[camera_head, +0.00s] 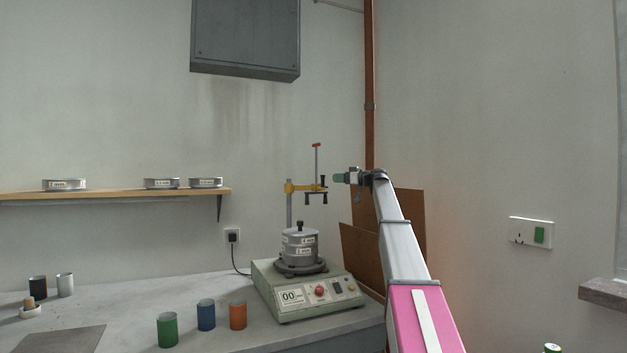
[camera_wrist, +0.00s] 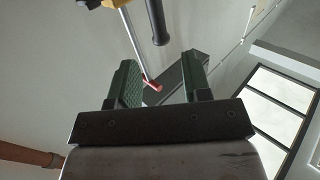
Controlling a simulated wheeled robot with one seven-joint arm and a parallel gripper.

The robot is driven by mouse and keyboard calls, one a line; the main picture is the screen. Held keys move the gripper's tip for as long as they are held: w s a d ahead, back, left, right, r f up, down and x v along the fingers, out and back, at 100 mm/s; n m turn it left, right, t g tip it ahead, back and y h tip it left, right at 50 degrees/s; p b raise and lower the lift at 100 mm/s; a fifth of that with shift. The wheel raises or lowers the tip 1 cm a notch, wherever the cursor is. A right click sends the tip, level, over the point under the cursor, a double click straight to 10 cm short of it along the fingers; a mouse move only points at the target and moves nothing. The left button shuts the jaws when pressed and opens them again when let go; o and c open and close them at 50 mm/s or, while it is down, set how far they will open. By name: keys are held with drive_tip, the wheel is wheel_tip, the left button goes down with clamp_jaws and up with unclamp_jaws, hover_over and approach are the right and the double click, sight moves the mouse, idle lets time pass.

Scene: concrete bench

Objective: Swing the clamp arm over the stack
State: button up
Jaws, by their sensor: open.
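The yellow clamp arm (camera_head: 305,187) sits on an upright post (camera_head: 289,210), well above the sieve stack (camera_head: 300,250). It reaches right from the post, and its outer end appears right of the stack's centre. Black grips hang from this end, and a thin rod with a red tip (camera_head: 317,145) rises from it. My gripper (camera_head: 338,177) is open just right of the arm's end, apart from it in the head view. In the wrist view, the red tip (camera_wrist: 152,86) shows between the open green fingers (camera_wrist: 160,78), with a black grip (camera_wrist: 157,22) above; contact cannot be told.
The stack stands on a shaker (camera_head: 310,298) at the bench's right end. Green, blue and orange cups (camera_head: 207,315) stand in front left. A shelf (camera_head: 115,194) holds several sieves. Brown boards (camera_head: 360,255) lean behind my arm. A grey cabinet (camera_head: 245,40) hangs above.

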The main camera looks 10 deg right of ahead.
drive_tip(key=x, duration=0.9)
drive_tip(key=shift+w+a, duration=0.2)
drive_tip(key=shift+a, duration=0.1)
